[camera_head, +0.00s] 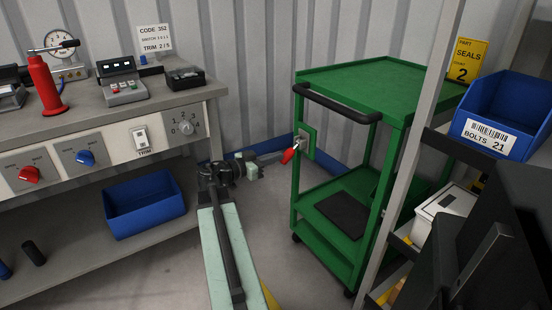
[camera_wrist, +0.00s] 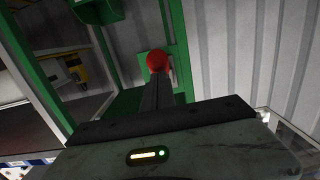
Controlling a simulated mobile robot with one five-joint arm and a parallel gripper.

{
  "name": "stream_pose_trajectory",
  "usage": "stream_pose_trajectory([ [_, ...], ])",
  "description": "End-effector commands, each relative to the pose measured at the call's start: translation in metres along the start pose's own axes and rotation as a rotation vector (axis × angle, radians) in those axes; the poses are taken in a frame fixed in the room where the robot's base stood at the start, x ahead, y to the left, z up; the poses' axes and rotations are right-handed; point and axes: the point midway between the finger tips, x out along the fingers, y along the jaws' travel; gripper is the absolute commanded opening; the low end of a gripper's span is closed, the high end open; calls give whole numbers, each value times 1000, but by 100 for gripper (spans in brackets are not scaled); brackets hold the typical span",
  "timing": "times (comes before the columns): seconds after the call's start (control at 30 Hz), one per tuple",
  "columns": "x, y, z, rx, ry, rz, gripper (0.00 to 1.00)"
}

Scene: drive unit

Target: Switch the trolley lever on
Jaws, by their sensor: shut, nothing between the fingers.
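The green trolley (camera_head: 352,78) stands at the centre right in the head view. Its lever has a red handle (camera_head: 289,155) and sits on a green plate (camera_head: 307,141) at the trolley's near left post. The handle slants down and left, toward my gripper. My gripper (camera_head: 279,156) is shut and empty, its tips close to the red handle. In the wrist view the lever's round red end (camera_wrist: 157,60) shows just past the tips of my closed fingers (camera_wrist: 157,82). I cannot tell whether they touch. The lever's base is partly hidden in that view.
A grey workbench (camera_head: 90,118) with red and blue knobs (camera_head: 86,157) stands at left, a blue bin (camera_head: 145,205) on its lower shelf. A rack post (camera_head: 412,150) and a blue bolts bin (camera_head: 502,112) stand at right. A corrugated wall (camera_head: 255,60) is behind.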

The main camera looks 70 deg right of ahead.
Motion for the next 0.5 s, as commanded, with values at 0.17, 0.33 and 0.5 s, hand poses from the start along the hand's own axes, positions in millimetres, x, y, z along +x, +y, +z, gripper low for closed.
stream_pose_trajectory([
  [0.17,9,7,9,4,-21,20,0],
  [0.33,10,8,9,4,-21,24,0],
  [0.5,11,8,10,4,-21,26,0],
])
